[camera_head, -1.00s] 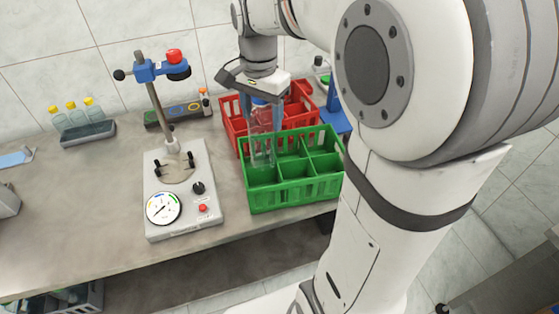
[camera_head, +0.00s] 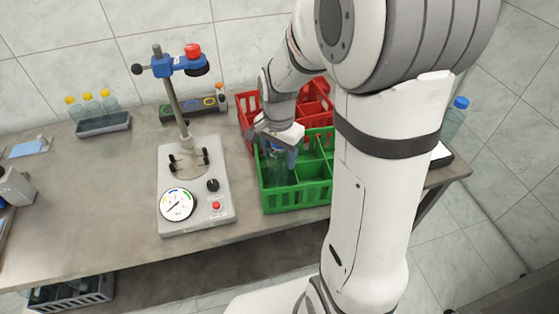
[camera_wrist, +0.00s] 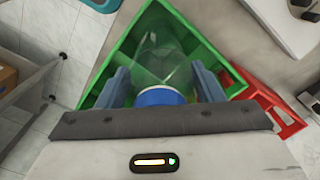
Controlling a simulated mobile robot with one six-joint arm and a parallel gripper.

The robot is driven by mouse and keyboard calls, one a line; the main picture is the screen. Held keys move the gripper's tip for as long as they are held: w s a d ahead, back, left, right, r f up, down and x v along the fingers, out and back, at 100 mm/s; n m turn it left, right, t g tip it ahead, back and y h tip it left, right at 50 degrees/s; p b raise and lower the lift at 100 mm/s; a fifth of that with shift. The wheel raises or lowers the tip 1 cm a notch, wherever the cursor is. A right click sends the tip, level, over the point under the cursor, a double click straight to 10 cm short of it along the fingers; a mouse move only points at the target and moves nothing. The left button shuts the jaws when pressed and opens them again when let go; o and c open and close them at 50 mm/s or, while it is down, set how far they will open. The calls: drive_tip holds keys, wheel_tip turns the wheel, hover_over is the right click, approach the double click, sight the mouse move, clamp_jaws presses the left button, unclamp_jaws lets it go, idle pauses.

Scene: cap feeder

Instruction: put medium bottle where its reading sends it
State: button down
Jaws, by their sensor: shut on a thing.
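The bottle in my gripper is clear with a blue cap (camera_wrist: 160,97). Its body (camera_wrist: 160,55) points down into the green crate (camera_wrist: 205,25) in the wrist view. My gripper (camera_wrist: 163,88) is shut on it near the cap. In the head view my gripper (camera_head: 277,143) is over the left part of the green crate (camera_head: 297,198), and the bottle (camera_head: 277,168) is partly hidden by the gripper and crate wall. I cannot tell whether the bottle touches the crate floor. The testing device with a round dial (camera_head: 177,204) stands left of the crate.
A red crate (camera_head: 247,108) stands behind the green one. Several yellow-capped bottles (camera_head: 90,105) stand in a grey tray at the back left. Another blue-capped bottle (camera_head: 455,118) is at the right, past my arm.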

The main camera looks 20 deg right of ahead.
drive_tip(key=shift+f, duration=1.8)
drive_tip(key=shift+f, duration=0.15)
drive_tip(key=shift+c, duration=1.9)
unclamp_jaws()
